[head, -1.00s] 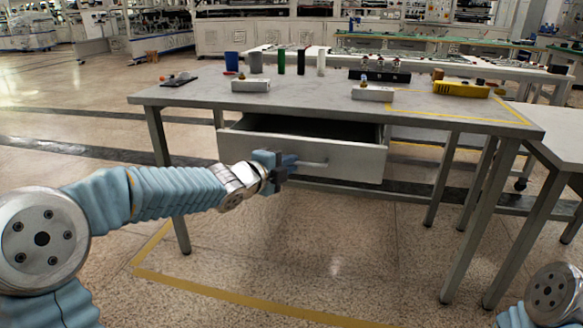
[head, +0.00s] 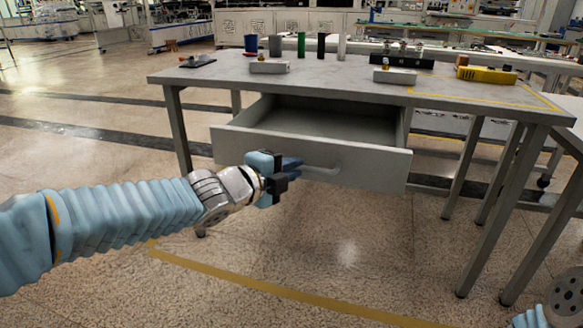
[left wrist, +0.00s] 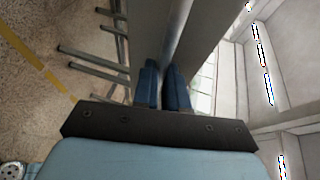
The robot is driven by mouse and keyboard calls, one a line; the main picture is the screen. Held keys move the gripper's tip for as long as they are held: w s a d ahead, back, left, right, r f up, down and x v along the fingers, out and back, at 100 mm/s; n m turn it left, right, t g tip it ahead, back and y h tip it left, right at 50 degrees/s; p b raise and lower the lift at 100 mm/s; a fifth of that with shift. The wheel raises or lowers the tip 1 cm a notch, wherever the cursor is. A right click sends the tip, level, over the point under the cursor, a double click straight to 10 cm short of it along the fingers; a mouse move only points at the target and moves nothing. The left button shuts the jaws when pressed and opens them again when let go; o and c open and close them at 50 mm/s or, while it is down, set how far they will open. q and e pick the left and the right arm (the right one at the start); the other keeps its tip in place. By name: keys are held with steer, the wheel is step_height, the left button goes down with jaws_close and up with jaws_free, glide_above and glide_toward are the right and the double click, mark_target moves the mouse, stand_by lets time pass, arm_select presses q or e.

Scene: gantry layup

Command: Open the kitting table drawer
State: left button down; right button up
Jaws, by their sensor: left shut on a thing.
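The kitting table (head: 340,82) stands ahead with a grey top. Its drawer (head: 365,167) is pulled well out, and its inside shows bare and empty. A bar handle (head: 322,172) runs along the drawer front. My left gripper (head: 292,166) is shut on the left part of this handle. In the left wrist view, the blue fingers (left wrist: 163,88) close around the handle bar (left wrist: 178,35), with the drawer front beside it. Of my right arm only a small part shows at the lower right corner; its gripper is out of view.
Small metal blocks (head: 270,67), several cylinders (head: 300,45) and a yellow case (head: 487,75) stand on the tabletop. Table legs (head: 490,210) stand right of the drawer. The floor before the drawer is clear, with a yellow line (head: 270,287).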

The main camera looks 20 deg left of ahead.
arm_select(q)
steer(key=c, duration=1.2)
jaws_free()
steer(key=shift+o, duration=0.2)
steer(key=p+v, duration=0.6)
steer(key=v, duration=0.7)
steer(key=shift+s+a, duration=0.15)
steer(key=shift+s, duration=0.15)
